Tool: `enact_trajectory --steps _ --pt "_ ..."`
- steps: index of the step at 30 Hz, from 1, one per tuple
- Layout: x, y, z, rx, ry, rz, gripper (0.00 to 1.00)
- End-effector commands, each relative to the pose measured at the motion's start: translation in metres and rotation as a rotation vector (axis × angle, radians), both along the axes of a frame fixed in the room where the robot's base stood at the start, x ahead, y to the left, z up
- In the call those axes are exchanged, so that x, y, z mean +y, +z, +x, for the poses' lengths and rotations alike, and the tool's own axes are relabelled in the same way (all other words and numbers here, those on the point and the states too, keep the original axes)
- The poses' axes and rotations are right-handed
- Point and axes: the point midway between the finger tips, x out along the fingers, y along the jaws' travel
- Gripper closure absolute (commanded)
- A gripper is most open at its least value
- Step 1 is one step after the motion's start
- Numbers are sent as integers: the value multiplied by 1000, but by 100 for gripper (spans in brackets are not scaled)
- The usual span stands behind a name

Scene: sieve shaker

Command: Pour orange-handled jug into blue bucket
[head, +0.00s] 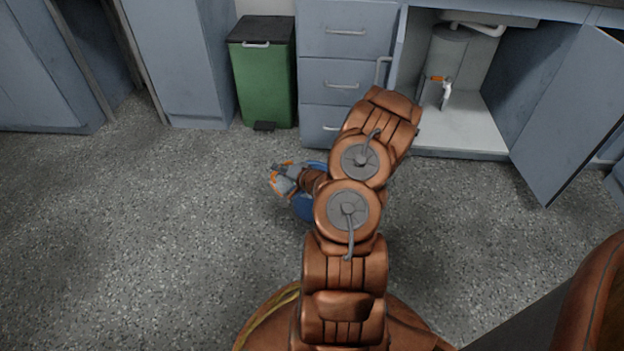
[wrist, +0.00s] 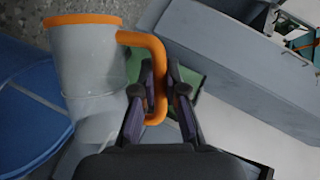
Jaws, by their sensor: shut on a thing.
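My gripper (wrist: 165,95) is shut on the orange handle of the grey jug (wrist: 88,58) in the wrist view. The jug has an orange rim and is left of the fingers. In the head view the jug (head: 284,183) is small, left of my arm, and appears tilted; how far I cannot tell. The blue bucket (head: 304,207) is just below and beside it in the picture, mostly hidden by my arm. In the wrist view the bucket (wrist: 28,115) fills the left edge, beside the jug. The jug's contents are hidden.
A green pedal bin (head: 264,82) stands against the grey-blue cabinets, beside the drawers (head: 345,72). An open cupboard at the right shows a cylindrical tank (head: 446,55), and its door (head: 578,110) swings out. The speckled floor at the left is clear.

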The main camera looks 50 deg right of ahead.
Motion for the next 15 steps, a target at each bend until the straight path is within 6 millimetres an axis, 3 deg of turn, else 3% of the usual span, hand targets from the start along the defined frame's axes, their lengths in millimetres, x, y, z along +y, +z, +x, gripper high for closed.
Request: enact_trajectory --steps 15 --pt "-5 0 -1 -17 -1 50 100"
